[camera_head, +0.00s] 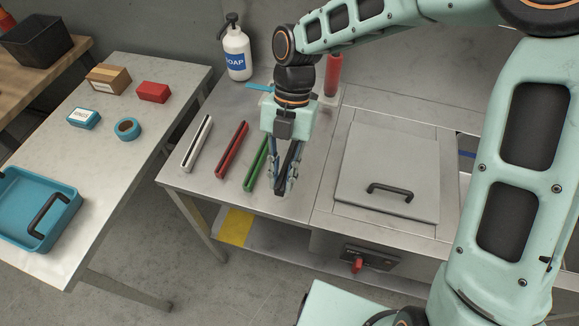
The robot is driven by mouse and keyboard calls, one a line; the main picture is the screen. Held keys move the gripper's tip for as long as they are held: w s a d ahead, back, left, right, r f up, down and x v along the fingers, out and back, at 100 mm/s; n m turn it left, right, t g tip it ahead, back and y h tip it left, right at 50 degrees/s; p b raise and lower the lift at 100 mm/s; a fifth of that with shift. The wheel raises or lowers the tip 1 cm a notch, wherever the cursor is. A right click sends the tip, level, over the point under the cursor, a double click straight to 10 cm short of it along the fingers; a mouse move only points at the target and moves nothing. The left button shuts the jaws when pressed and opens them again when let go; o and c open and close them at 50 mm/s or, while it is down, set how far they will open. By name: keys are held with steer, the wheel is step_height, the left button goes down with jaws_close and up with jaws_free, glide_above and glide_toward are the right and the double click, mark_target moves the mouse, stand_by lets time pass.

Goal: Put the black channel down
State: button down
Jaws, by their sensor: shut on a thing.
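My gripper (282,186) points down over the front right part of the left metal worktop. It is shut on the black channel (291,160), a dark narrow strip mostly hidden between and behind the fingers. The channel runs roughly parallel to the green channel (257,163) just to its left. I cannot tell whether the black channel touches the worktop. A red channel (232,149) and a white channel (197,143) lie further left in the same row.
A soap bottle (236,52) and a red cylinder (333,75) stand at the back. A closed lid with a black handle (389,190) is to the right. A side table (118,183) at left holds a blue tray (64,232), boxes and a tape roll (127,129).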

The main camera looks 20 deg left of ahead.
glide_above(295, 187)
steer(key=f, duration=0.2)
steer(key=f+p, duration=0.1)
steer(key=f, duration=0.2)
steer(key=shift+w+a+f, duration=0.1)
steer(key=shift+w+f, duration=0.1)
steer(key=shift+f, duration=0.15)
steer(key=shift+w+f, duration=0.5)
steer(key=shift+f, duration=0.15)
steer(key=shift+w+f, duration=0.1)
steer(key=shift+f, duration=1.55)
steer(key=shift+f, duration=0.2)
steer(key=c, duration=1.8)
jaws_free()
steer(key=shift+c, duration=0.2)
steer(key=shift+r, duration=0.2)
steer(key=v, duration=1.2)
steer(key=shift+b, duration=0.4)
